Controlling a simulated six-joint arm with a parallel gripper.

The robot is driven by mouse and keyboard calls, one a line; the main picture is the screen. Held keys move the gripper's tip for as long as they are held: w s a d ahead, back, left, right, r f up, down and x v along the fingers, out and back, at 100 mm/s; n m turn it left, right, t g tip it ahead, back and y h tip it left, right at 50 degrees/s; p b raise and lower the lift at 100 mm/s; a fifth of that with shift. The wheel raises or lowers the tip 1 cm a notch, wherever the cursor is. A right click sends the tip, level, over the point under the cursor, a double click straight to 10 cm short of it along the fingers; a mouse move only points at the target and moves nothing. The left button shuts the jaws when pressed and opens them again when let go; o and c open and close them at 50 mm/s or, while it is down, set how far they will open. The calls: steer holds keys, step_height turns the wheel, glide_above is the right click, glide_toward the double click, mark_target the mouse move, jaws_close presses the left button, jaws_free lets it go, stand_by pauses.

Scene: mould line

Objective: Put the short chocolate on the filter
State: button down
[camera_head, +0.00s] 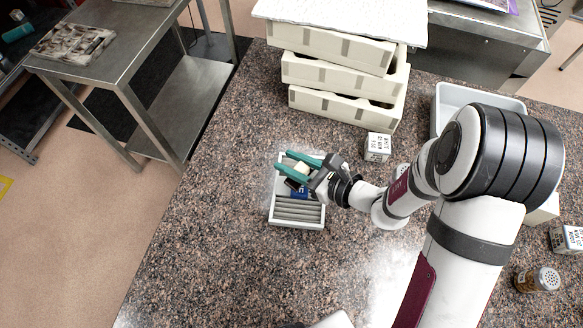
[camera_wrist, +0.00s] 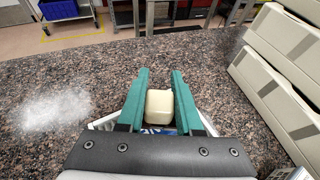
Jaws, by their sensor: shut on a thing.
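A short cream-white block (camera_wrist: 159,105), which looks like the short chocolate, is between the two teal fingers of my gripper (camera_head: 301,164). The gripper is shut on it; the block also shows in the head view (camera_head: 301,168). The gripper is over the back part of a small white tray (camera_head: 297,225) with grey ridges in its front half. A blue printed thing (camera_head: 299,192) lies in the tray beneath the fingers and shows partly in the wrist view (camera_wrist: 155,129). I cannot tell which thing is the filter. The gripper hides part of the tray.
Stacked cream crates (camera_head: 335,77) stand behind. A small white printed box (camera_head: 377,147) is right of the gripper. A grey bin (camera_head: 453,97) stands at the back right. A shaker (camera_head: 538,280) and another printed box (camera_head: 568,240) are far right. The counter left of the tray is clear.

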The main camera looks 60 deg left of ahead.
steer(key=shift+f, duration=1.9)
steer(key=shift+f, duration=0.1)
steer(key=c, duration=0.6)
jaws_free()
